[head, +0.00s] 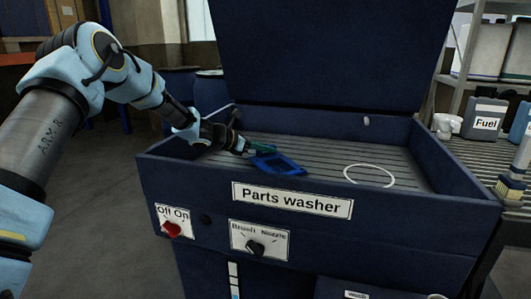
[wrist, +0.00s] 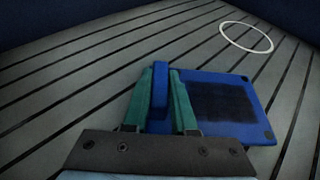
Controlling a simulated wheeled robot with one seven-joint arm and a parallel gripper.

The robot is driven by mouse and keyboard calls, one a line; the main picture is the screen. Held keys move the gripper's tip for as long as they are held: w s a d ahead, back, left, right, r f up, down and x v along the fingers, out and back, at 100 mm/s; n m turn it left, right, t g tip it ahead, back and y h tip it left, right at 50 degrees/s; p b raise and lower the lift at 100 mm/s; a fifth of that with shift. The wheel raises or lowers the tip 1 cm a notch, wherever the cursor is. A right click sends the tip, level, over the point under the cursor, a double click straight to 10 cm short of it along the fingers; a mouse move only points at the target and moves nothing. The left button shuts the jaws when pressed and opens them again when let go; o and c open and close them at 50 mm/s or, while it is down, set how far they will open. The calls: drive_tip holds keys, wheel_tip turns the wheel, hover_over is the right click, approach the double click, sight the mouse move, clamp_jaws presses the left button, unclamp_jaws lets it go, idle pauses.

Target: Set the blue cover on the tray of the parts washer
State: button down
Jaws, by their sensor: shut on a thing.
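The blue cover (head: 277,164) is a flat blue plate with a dark panel, seen over the left part of the parts washer's slatted tray (head: 330,156). In the wrist view the cover (wrist: 232,107) lies to the right of the fingers, with a raised blue grip between them. My gripper (head: 258,151) is shut on that grip; its green fingers (wrist: 158,100) stand on both sides of it. I cannot tell whether the cover touches the slats (wrist: 60,95) or hangs just above them.
A white ring (head: 369,176) marks the tray's right part, clear of objects; it also shows in the wrist view (wrist: 246,37). Raised walls surround the tray, and the open lid (head: 335,55) stands behind. A fuel can (head: 484,119) and a brush (head: 512,188) are at the right.

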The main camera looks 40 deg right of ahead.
drive_tip(key=shift+f, duration=0.65)
drive_tip(key=c, duration=0.7)
unclamp_jaws()
drive_tip(key=shift+f, duration=0.1)
drive_tip(key=b+v, duration=0.1)
drive_tip(key=v, duration=1.1)
